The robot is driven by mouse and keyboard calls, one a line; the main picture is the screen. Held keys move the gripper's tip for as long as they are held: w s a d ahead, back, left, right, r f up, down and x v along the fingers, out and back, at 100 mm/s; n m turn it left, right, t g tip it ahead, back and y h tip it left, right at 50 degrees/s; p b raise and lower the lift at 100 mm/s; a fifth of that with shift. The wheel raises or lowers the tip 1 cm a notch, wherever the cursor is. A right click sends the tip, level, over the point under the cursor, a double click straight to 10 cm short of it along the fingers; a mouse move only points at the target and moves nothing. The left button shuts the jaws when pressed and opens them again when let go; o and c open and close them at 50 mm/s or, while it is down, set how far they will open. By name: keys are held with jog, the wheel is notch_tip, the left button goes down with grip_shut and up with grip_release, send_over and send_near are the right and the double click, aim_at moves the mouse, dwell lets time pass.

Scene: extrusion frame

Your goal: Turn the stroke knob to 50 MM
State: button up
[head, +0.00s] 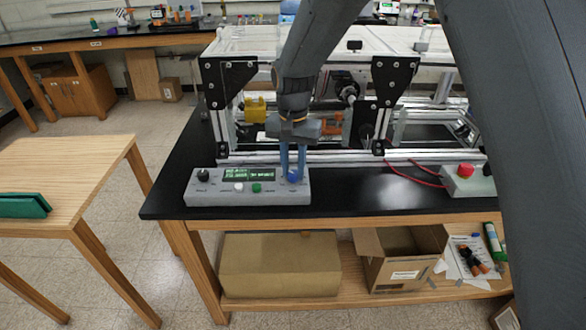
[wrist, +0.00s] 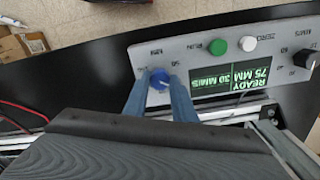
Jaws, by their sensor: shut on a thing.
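The grey control box (head: 210,196) stands on the black bench top. Its blue stroke knob (head: 294,173) is at the right end in the head view. In the wrist view, where the panel appears upside down, the knob (wrist: 159,80) sits between my two blue fingers, near the printed "MM" and "50". My gripper (head: 293,160) points down and is shut on the knob. The green display (wrist: 229,80) reads READY, 75 MM and 30 MM/S. The knob's pointer is too small to read surely.
The panel also has a white button (wrist: 247,44), a green button (wrist: 217,47) and a black speed knob (wrist: 304,59). An aluminium extrusion frame (head: 340,156) stands close behind the box. A red-button box (head: 468,178) with red cables is at the right.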

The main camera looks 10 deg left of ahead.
aim_at(293, 173)
jog(key=n+b, duration=0.1)
jog(key=n, duration=0.5)
jog(key=shift+n, duration=0.3)
jog(key=n, duration=0.6)
jog(key=shift+b, duration=0.4)
jog(key=o, duration=1)
jog(key=shift+o, duration=0.2)
jog(key=shift+r, duration=0.1)
jog(key=shift+r+b, duration=1.2)
jog(key=shift+r, duration=2.6)
